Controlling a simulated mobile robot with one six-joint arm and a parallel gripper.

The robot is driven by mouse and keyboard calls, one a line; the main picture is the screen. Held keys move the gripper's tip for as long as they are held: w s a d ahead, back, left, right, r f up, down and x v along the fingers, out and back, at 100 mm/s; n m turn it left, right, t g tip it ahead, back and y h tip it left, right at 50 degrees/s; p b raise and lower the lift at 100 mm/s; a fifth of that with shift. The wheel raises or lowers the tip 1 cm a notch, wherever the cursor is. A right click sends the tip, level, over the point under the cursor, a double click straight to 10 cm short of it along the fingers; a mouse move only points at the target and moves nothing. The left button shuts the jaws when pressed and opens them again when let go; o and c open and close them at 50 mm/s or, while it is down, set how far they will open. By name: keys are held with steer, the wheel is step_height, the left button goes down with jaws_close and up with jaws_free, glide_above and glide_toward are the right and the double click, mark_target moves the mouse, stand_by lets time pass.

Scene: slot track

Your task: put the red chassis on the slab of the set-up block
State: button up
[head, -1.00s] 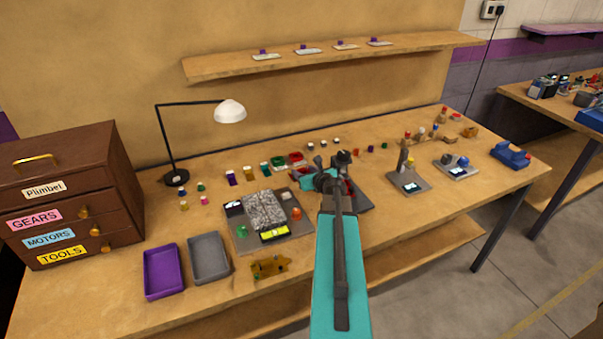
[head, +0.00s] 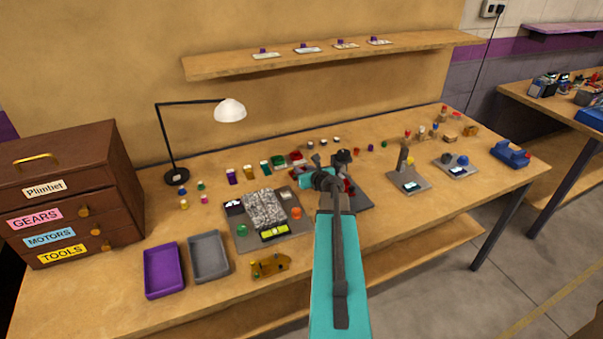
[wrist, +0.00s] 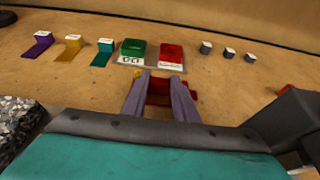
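A dark red piece, which looks like the red chassis (wrist: 158,98), lies low between and beyond my fingers in the wrist view. In the head view a bit of red (head: 349,186) shows beside my wrist, over a dark plate. My gripper (wrist: 160,80) has its two grey fingers spread apart, with the red piece between or just below them. Contact cannot be made out. The set-up block (head: 297,231) is a grey plate left of my arm. Its speckled slab (head: 264,208) is bare on top, and its edge shows at the left of the wrist view (wrist: 18,118).
A green block (wrist: 132,47) and a red block (wrist: 171,54) with labels stand behind the gripper. A yellow level (head: 274,232) and a green knob (head: 242,230) sit by the slab. Purple (head: 164,270) and grey (head: 208,257) trays lie front left. A grey upright stand (head: 405,170) is to the right.

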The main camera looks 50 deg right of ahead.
steer(key=c, duration=0.3)
steer(key=shift+r, duration=0.2)
